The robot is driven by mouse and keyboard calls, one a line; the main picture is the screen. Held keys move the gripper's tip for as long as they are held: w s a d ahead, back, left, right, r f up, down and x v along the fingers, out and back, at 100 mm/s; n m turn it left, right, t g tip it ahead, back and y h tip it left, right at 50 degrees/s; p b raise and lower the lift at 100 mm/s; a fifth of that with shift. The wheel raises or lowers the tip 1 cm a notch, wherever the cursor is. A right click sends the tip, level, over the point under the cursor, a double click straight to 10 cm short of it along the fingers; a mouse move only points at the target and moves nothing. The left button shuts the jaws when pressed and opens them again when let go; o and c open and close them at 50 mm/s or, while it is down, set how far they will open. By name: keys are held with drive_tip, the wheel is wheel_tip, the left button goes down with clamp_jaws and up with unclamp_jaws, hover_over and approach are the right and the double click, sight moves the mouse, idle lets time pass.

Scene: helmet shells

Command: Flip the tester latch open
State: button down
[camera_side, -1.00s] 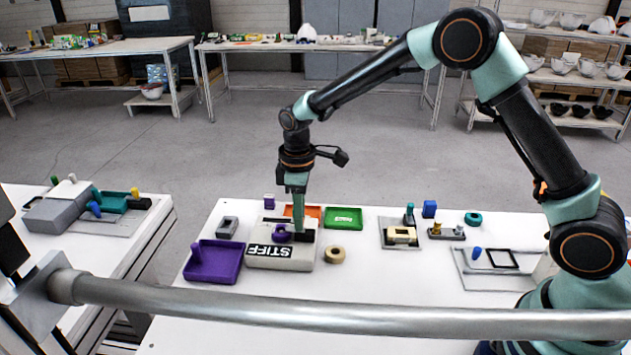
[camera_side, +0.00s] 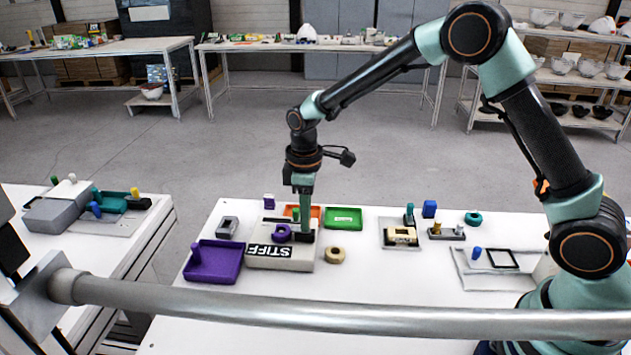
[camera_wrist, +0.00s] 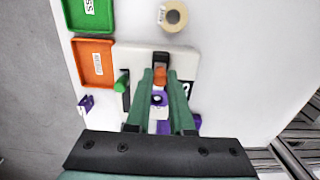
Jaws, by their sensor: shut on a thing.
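The tester is a beige box (camera_side: 268,261) with a "STIFF" label on its front, standing among the trays. Its top carries a purple ring (camera_side: 281,232), a green peg (camera_side: 296,214) and a black latch mount, which shows in the wrist view (camera_wrist: 160,57). My gripper (camera_side: 304,234) points down at the right side of the tester's top. In the wrist view my fingers (camera_wrist: 160,78) are shut on a small orange-brown piece, apparently the latch handle (camera_wrist: 160,76), beside the black mount. The fingers partly hide the latch, so its exact angle cannot be told.
A purple tray (camera_side: 218,269) stands left of the tester. An orange tray (camera_side: 315,211) and a green tray (camera_side: 343,224) lie behind it. A tan ring (camera_side: 335,255) is close on the right. A beige block (camera_side: 402,236) on a plate stands farther right, with bare table between.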

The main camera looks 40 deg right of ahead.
sight(312, 232)
drive_tip(key=shift+s+d, duration=0.5)
drive_tip(key=c, duration=0.8)
unclamp_jaws()
drive_tip(key=shift+o, duration=0.2)
wheel_tip(312, 232, up, 12)
drive_tip(key=shift+r, duration=0.15)
